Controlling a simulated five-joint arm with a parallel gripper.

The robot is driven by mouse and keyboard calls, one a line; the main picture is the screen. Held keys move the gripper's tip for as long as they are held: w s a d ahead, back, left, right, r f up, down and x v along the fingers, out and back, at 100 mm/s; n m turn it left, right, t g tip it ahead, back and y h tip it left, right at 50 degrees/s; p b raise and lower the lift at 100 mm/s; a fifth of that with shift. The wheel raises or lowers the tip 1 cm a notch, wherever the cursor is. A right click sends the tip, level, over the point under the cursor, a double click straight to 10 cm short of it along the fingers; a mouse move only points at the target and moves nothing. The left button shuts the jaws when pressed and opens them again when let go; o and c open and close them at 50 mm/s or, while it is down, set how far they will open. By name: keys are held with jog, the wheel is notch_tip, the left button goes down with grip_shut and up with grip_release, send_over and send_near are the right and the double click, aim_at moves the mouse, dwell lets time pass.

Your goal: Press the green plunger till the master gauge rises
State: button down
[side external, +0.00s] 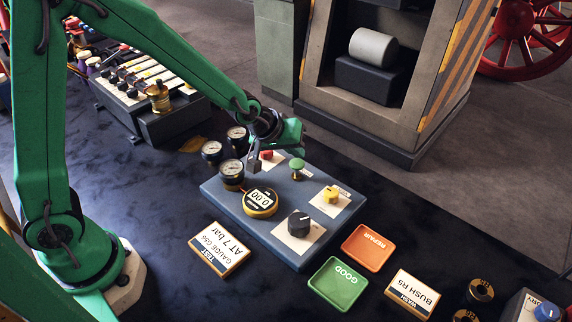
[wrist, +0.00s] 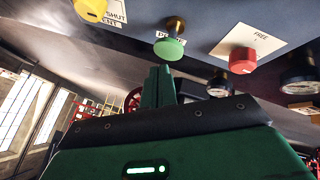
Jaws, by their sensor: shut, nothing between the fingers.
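The green plunger (side external: 297,169) stands upright on the blue-grey test panel (side external: 230,200), its mushroom cap raised on a stem. It also shows in the wrist view (wrist: 169,49), just beyond my fingertips. My gripper (side external: 301,150) is shut and empty, close above the plunger cap. A small gap seems to show between them; contact is not seen. My closed fingers also show in the wrist view (wrist: 160,72). A round black-and-brass gauge (side external: 261,201) with a digital face reads 0.00; its name is too small to read.
Several dial gauges (side external: 232,173) stand at the panel's left. A red knob (side external: 266,155), yellow knob (side external: 331,194) and black knob (side external: 300,222) share the panel. Orange REPAIR (side external: 368,247) and green GOOD (side external: 338,284) trays lie in front.

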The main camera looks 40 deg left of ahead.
aim_at(296, 164)
jog(key=shift+f, duration=0.2)
dwell(0.7)
jog(key=shift+d+f, duration=0.1)
jog(key=shift+f, duration=0.1)
jog(key=shift+s+f, duration=0.15)
jog(key=shift+f, duration=1.25)
dwell(2.1)
jog(key=shift+r, duration=0.1)
dwell(0.3)
jog(key=shift+r, duration=1.7)
jog(key=shift+r, duration=2.5)
